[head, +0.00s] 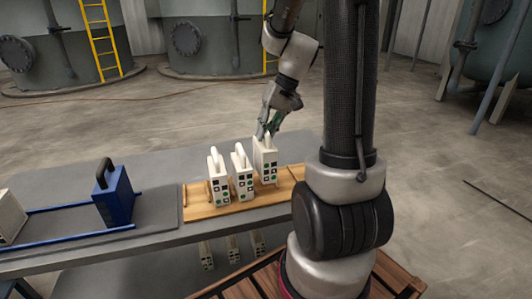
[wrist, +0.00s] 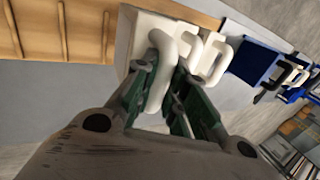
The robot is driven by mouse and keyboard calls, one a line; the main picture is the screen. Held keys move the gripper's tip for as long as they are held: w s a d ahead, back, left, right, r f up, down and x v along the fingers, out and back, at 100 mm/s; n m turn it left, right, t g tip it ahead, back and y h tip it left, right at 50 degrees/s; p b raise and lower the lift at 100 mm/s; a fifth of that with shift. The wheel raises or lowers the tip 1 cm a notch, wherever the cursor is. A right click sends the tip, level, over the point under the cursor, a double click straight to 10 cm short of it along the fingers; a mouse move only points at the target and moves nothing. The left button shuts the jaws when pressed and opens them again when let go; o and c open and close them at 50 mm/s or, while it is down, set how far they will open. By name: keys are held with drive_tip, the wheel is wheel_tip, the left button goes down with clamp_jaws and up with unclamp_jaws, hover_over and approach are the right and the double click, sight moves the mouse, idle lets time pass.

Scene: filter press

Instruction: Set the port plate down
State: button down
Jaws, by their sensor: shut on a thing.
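My gripper (head: 266,133) is shut on the white handle of a port plate (head: 265,160), the rightmost of three white plates with black and green marks on their faces. In the wrist view my green fingers (wrist: 167,72) close around the looped handle of this plate (wrist: 128,42). The held plate looks upright and sits a little higher than its neighbours over the wooden rack (head: 197,213). Whether its bottom touches the rack cannot be told. The other two white plates, left (head: 218,188) and middle (head: 242,182), stand upright in the rack.
A blue plate (head: 113,203) with a black handle stands on blue rails (head: 75,236) at the left. A cream block (head: 8,217) is at the far left. The grey table (head: 155,180) is bare behind the rack. Bare slots of the rack (wrist: 65,30) show in the wrist view.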

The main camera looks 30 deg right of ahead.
sight(265, 146)
drive_tip(key=shift+f, duration=2.4)
drive_tip(key=shift+f, duration=0.15)
drive_tip(key=c, duration=1.5)
unclamp_jaws()
drive_tip(key=shift+o, duration=0.2)
